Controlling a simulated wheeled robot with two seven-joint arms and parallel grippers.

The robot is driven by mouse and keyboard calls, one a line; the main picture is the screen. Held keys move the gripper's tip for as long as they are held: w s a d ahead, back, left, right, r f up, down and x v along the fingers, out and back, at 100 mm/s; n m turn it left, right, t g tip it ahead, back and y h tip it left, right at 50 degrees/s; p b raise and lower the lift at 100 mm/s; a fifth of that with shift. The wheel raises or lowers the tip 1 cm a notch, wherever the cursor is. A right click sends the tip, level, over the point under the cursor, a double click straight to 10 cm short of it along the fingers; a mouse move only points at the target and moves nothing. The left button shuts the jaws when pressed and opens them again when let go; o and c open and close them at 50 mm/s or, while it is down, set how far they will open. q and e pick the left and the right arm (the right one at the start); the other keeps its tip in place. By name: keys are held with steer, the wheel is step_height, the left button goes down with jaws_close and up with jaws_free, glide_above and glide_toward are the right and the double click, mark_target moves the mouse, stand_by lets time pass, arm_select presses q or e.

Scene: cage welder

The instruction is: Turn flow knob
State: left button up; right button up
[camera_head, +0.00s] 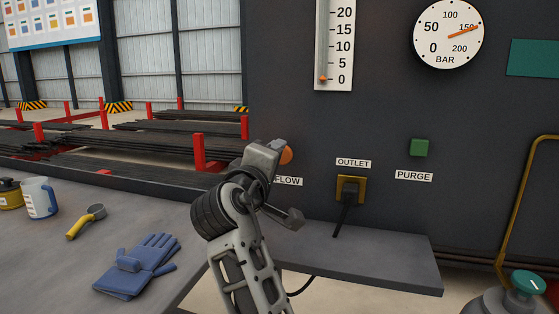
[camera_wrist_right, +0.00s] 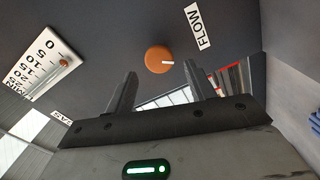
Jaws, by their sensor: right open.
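The orange round flow knob (camera_head: 287,155) is on the dark panel, partly hidden behind my right gripper (camera_head: 265,157) in the head view. My right gripper (camera_wrist_right: 162,92) is open and empty. The knob lies ahead of the gap between its fingers, apart from them. The tall flow scale (camera_head: 334,45) has its orange marker near 0. My left gripper is not in view.
A brass outlet (camera_head: 359,184) with a black plug and cable is right of the knob, above a grey shelf (camera_head: 400,262). A green purge button (camera_head: 420,147) is further right. Blue gloves (camera_head: 137,264), a mug (camera_head: 40,198) and a yellow-handled tool (camera_head: 85,221) lie on the left bench.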

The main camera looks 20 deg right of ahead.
arm_select(q)
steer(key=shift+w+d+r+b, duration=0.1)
steer(key=shift+b, duration=0.2)
arm_select(e)
steer(key=v, duration=0.6)
steer(key=shift+s, duration=0.15)
steer(key=shift+a, duration=0.15)
